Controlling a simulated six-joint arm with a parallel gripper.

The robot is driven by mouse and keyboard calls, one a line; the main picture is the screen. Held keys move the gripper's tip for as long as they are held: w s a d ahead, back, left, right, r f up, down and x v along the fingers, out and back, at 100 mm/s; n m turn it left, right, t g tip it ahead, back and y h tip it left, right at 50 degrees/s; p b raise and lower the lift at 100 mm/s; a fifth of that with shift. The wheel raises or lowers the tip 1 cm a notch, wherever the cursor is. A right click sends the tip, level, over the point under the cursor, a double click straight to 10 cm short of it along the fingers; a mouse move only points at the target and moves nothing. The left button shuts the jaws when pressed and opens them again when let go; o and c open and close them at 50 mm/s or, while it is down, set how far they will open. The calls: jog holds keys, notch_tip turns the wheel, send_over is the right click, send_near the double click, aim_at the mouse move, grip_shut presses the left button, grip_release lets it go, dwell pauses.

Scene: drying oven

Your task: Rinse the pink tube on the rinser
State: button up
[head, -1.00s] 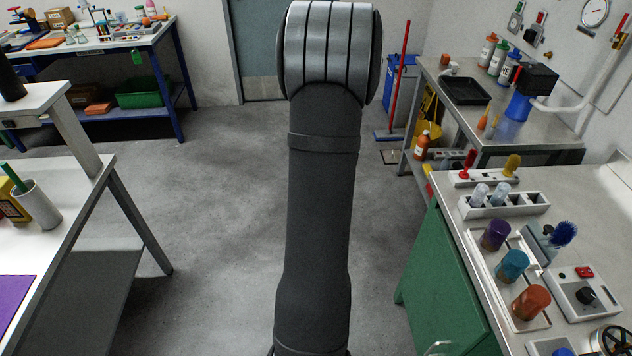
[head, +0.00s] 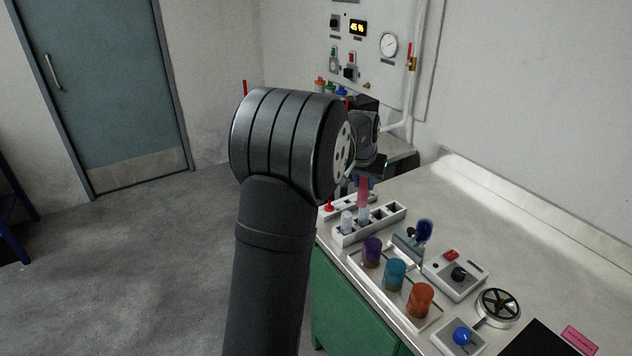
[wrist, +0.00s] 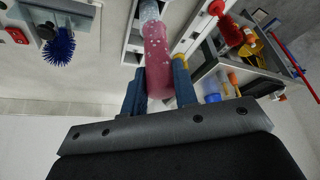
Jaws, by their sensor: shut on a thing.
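My gripper (head: 362,181) is shut on the pink tube (head: 363,194), above the far side of the white rack (head: 341,238). In the wrist view the pink tube (wrist: 157,50) is speckled and sits between the two blue fingers of the gripper (wrist: 158,76). One clear tube (head: 364,215) lines up with its lower end; I cannot tell whether they touch. A second clear tube (head: 347,222) stands beside it in the rack. The rinser, a round metal base with a dark spoked top (head: 498,306), is on the bench at lower right, well away from my gripper.
A tray holds purple (head: 372,252), teal (head: 395,274) and orange (head: 420,300) cups between rack and rinser. A blue brush (head: 424,231), a control box with a black knob (head: 458,274) and a blue knob (head: 462,336) stand nearby.

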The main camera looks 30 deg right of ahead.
jog(key=s+d+m+g, duration=0.15)
jog(key=s+d, duration=0.35)
jog(key=s, duration=0.5)
jog(key=s+d+m, duration=0.2)
jog(key=s+d, duration=0.3)
jog(key=s, duration=0.6)
jog(key=shift+s+d+f+m+g+h, duration=0.1)
jog(key=shift+s+d+f+m+g, duration=0.45)
jog(key=shift+s, duration=2.65)
jog(key=shift+s+d+f+m+t+h, duration=0.1)
jog(key=shift+s+f+m, duration=0.95)
jog(key=shift+s, duration=2.15)
jog(key=shift+s+d+f+m+g+h, duration=0.1)
jog(key=shift+s+d+f+m+g, duration=0.2)
jog(key=shift+s+f, duration=2)
jog(key=shift+s+r, duration=0.85)
jog(key=shift+s, duration=0.05)
jog(key=shift+f, duration=0.9)
jog(key=shift+f, duration=0.85)
